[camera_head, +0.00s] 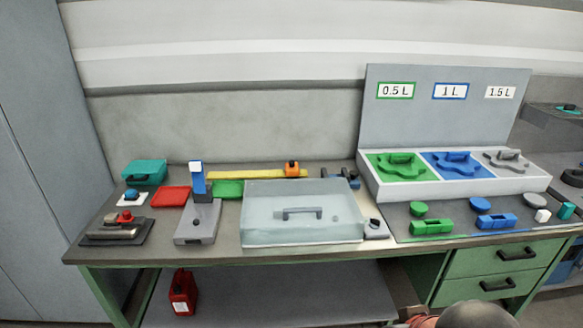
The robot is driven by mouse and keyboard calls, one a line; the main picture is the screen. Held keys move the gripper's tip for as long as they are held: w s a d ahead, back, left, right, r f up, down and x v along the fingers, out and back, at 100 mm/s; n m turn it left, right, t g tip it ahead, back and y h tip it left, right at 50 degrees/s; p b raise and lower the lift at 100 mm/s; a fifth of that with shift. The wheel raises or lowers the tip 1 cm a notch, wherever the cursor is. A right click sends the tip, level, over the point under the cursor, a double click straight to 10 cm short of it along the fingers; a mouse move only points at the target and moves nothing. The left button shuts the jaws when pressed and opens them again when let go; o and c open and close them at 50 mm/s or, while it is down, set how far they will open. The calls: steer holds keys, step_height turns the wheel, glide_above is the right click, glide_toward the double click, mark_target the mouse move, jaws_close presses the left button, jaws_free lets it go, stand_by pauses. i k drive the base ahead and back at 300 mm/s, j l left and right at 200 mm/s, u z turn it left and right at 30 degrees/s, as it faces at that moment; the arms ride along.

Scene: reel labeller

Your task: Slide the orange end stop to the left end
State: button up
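The orange end stop (292,169) is a small block with a dark knob on top. It sits on the long yellow rail (245,174) at the back of the bench, near the rail's right end. The rail's left end lies behind the blue and grey upright post (198,178). The lower right part of the rail is close behind the clear-lidded box (300,232). My gripper is not in view; a rounded grey and reddish part, likely of my arm, shows at the bottom edge.
Red (170,196) and green (228,189) plates lie in front of the rail's left part. A teal case (144,172) stands at the back left. A tall grey panel with labelled trays (440,110) stands to the right. The wall is behind the rail.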

mark_target(292, 169)
steer(key=i+z, duration=0.15)
steer(key=i, duration=0.45)
steer(key=i+z, duration=0.15)
steer(key=i, duration=0.45)
steer(key=i+j+z, duration=0.2)
steer(key=i, duration=0.4)
